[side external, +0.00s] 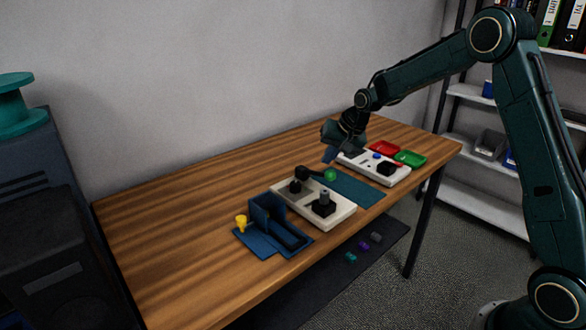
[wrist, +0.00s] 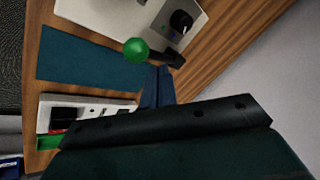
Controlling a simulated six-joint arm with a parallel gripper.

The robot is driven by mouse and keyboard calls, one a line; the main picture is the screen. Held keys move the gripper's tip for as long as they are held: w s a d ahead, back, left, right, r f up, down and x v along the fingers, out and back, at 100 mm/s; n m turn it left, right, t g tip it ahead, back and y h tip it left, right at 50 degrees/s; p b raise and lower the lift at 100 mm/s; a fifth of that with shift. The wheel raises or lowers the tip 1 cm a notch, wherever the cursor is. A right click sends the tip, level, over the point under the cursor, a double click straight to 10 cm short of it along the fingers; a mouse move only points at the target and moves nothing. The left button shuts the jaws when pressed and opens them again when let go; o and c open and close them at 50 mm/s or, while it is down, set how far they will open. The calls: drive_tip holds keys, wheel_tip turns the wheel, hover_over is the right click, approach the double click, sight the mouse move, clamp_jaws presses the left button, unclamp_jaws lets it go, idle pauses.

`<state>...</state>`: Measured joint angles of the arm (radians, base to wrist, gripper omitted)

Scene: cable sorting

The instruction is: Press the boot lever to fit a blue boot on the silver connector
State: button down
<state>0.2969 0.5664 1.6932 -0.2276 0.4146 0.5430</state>
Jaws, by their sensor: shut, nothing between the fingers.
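A black lever with a round green knob stands on a white station at the table's middle; the knob shows in the side view (side external: 330,175) and the wrist view (wrist: 136,50). On the same station, a black block (side external: 324,207) carries a small grey, upright piece (side external: 325,194), which may be the silver connector. I cannot pick out a blue boot. My gripper (side external: 328,156) is shut and empty, above the table just behind the knob. In the wrist view its fingertips (wrist: 158,70) appear beside the knob and close to the lever arm, apparently apart from the knob.
A teal mat (side external: 352,187) lies between this station and a second white station (side external: 398,176). Red (side external: 384,148) and green (side external: 410,158) trays sit behind that. A dark blue fixture (side external: 267,213) and yellow piece (side external: 240,222) stand left. The table's left part is clear.

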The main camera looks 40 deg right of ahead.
sight(332, 171)
drive_tip(key=shift+s+f, duration=0.25)
drive_tip(key=shift+f, duration=0.5)
drive_tip(key=shift+s+f, duration=0.25)
drive_tip(key=shift+f, duration=0.45)
drive_tip(key=shift+s+f, duration=0.25)
drive_tip(key=shift+f, duration=0.5)
idle(3.5)
drive_tip(key=shift+r, duration=0.15)
drive_tip(key=shift+w+r, duration=0.25)
drive_tip(key=shift+r, duration=0.45)
drive_tip(key=shift+w+r, duration=0.2)
drive_tip(key=shift+r, duration=0.5)
drive_tip(key=shift+w+r, duration=0.25)
drive_tip(key=shift+r, duration=0.45)
drive_tip(key=shift+w+r, duration=0.1)
drive_tip(key=shift+r, duration=0.05)
